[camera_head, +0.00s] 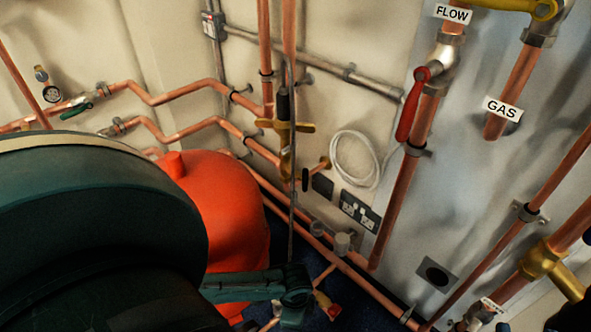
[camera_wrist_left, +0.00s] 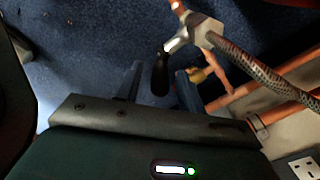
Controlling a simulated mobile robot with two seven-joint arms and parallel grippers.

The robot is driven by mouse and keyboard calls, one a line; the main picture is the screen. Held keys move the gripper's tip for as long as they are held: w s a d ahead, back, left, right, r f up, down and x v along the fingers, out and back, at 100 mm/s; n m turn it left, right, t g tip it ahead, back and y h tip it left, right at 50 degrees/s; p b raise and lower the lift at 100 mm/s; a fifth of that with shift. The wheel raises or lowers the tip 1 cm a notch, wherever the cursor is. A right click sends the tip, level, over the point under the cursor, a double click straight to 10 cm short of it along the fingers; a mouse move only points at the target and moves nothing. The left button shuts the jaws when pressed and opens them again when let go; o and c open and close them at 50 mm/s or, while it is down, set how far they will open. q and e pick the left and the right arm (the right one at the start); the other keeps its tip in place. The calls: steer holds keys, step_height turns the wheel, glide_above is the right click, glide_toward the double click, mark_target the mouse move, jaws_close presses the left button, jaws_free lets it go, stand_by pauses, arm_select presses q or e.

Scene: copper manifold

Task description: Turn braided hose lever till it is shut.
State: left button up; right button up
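The braided hose (camera_wrist_left: 255,68) runs grey and woven from a metal valve (camera_wrist_left: 195,28) at the top of the left wrist view. The valve's black lever (camera_wrist_left: 160,74) hangs down towards my gripper. My left gripper (camera_wrist_left: 160,70) is open, with one finger on each side of the lever. Gaps show beside the lever, so I see no clear grip on it. In the head view my left gripper (camera_head: 296,294) is low in the middle, near the hose's lower end. The hose (camera_head: 291,215) comes down there as a thin grey line; the black lever is hidden. My right gripper cannot be made out.
Copper pipes (camera_head: 345,262) run low along the wall beside my left gripper. A red cylinder (camera_head: 225,205) stands behind my left arm. A red lever (camera_head: 407,112) is on the flow pipe. Sockets (camera_head: 360,210) are on the wall. Blue floor (camera_wrist_left: 85,50) is open left of the lever.

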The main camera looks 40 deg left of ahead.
arm_select(q)
steer(key=shift+c, duration=0.2)
jaws_close()
stand_by(0.5)
